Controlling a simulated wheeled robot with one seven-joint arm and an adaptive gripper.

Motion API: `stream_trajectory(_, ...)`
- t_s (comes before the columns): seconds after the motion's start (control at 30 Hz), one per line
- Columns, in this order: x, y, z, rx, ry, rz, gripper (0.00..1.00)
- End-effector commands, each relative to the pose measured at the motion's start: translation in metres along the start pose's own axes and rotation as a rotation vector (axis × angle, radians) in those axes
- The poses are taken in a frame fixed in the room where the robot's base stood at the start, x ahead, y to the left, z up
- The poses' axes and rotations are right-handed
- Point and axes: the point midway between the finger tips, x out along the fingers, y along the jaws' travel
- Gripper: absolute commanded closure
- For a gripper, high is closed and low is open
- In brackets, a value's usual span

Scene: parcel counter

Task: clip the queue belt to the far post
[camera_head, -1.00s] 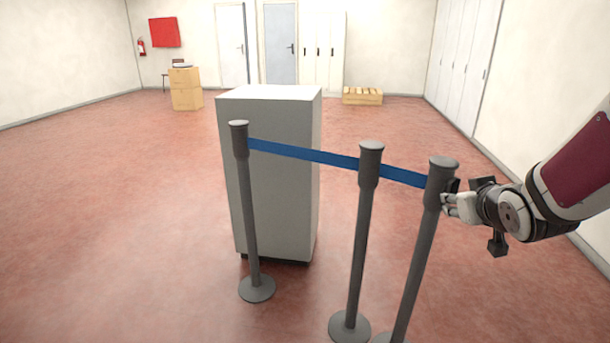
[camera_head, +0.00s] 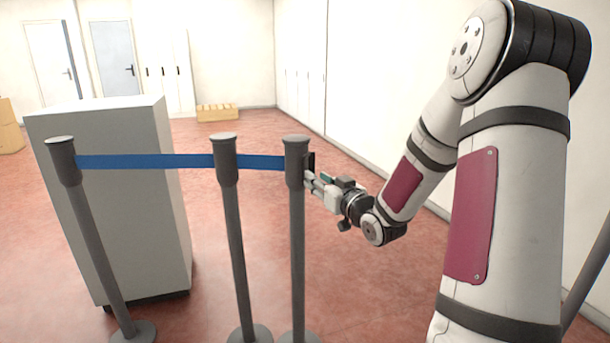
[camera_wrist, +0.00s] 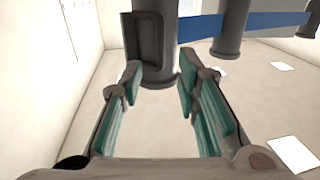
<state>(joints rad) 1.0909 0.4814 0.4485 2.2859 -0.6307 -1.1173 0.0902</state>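Three dark grey queue posts stand in a row: the left post (camera_head: 62,160), the middle post (camera_head: 225,165) and the right post (camera_head: 297,170). The blue belt (camera_head: 145,161) spans from the left post past the middle post to the right post. A black clip plate (camera_wrist: 144,40) sits against the right post's side facing my gripper; it also shows in the head view (camera_head: 309,161). My gripper (camera_head: 313,183) is just right of that post. In the wrist view my gripper (camera_wrist: 159,63) has its teal-padded fingers apart, with the plate and post ahead of the gap and nothing between the pads.
A tall grey cabinet (camera_head: 125,190) stands behind the left and middle posts.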

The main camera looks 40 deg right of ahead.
Motion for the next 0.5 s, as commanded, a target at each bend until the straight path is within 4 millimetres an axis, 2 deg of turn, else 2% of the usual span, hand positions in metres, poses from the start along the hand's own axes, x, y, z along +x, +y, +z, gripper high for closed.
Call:
stream_trajectory(0.03, 0.011, -0.001, 0.001, -0.001, 0.003, -0.002, 0.70)
stream_trajectory(0.2, 0.042, -0.001, 0.001, 0.000, 0.002, -0.001, 0.70)
stream_trajectory(0.3, 0.057, 0.000, 0.001, 0.001, 0.001, 0.000, 0.70)
stream_trajectory(0.5, 0.072, 0.000, 0.001, 0.000, -0.001, 0.000, 0.70)
